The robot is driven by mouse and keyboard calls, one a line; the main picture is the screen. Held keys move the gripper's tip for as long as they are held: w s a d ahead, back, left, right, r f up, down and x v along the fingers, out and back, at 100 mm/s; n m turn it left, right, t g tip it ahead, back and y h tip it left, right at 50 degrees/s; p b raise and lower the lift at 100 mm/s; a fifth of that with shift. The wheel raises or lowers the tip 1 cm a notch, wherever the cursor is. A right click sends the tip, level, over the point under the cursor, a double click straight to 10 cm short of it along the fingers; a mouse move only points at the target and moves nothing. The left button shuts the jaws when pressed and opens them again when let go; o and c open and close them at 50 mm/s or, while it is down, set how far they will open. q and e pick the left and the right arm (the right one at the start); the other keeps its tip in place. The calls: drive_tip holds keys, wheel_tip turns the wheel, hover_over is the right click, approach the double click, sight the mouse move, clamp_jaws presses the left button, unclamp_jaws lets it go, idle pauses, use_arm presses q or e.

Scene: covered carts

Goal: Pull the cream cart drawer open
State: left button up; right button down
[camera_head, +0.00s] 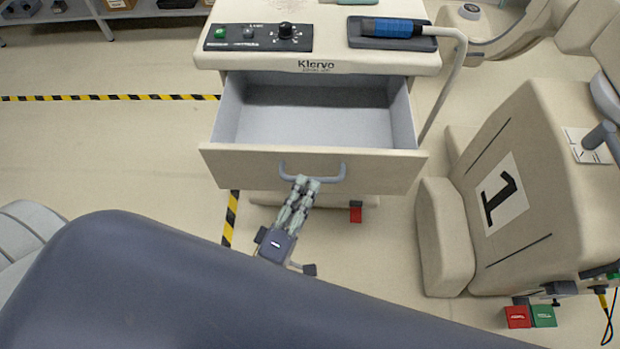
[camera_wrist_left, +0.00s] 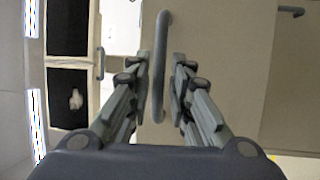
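The cream cart (camera_head: 455,62) has its drawer (camera_head: 230,164) pulled well out, and the empty grey inside shows in the head view. The drawer's grey handle (camera_head: 332,180) is on its front; it also stands upright in the left wrist view (camera_wrist_left: 161,75). My left gripper (camera_head: 307,184) is at the handle, left of its middle. In the left wrist view, its fingertips (camera_wrist_left: 162,60) lie on either side of the handle bar, with narrow gaps showing, so it looks partly open around the bar. My right gripper is not in view.
A control panel (camera_head: 258,38) and a blue-handled probe on a dark pad (camera_head: 392,29) are on the cart top. Red and green pedals (camera_head: 518,317) are on the floor. The floor at left is clear.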

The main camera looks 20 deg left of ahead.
use_arm(q)
drive_tip(key=v, duration=0.8)
drive_tip(key=shift+s, duration=0.4)
drive_tip(key=shift+f, duration=0.15)
drive_tip(key=s+a+f+m+g, duration=0.15)
drive_tip(key=f+m+g, duration=0.4)
drive_tip(key=f, duration=1.05)
drive_tip(key=s+a+f+m+g, duration=0.15)
drive_tip(key=f+m+g, duration=0.4)
drive_tip(key=f, duration=0.95)
drive_tip(key=s+a+f+m+g+y, duration=0.1)
drive_tip(key=s+a+f+m+g, duration=0.2)
drive_tip(key=s+f, duration=0.5)
drive_tip(key=s+a+f+m+g+y, duration=0.1)
drive_tip(key=s+a+f+m+g, duration=0.3)
drive_tip(key=s+f, duration=0.3)
drive_tip(key=s, duration=0.2)
drive_tip(key=shift+s+f+g, duration=0.4)
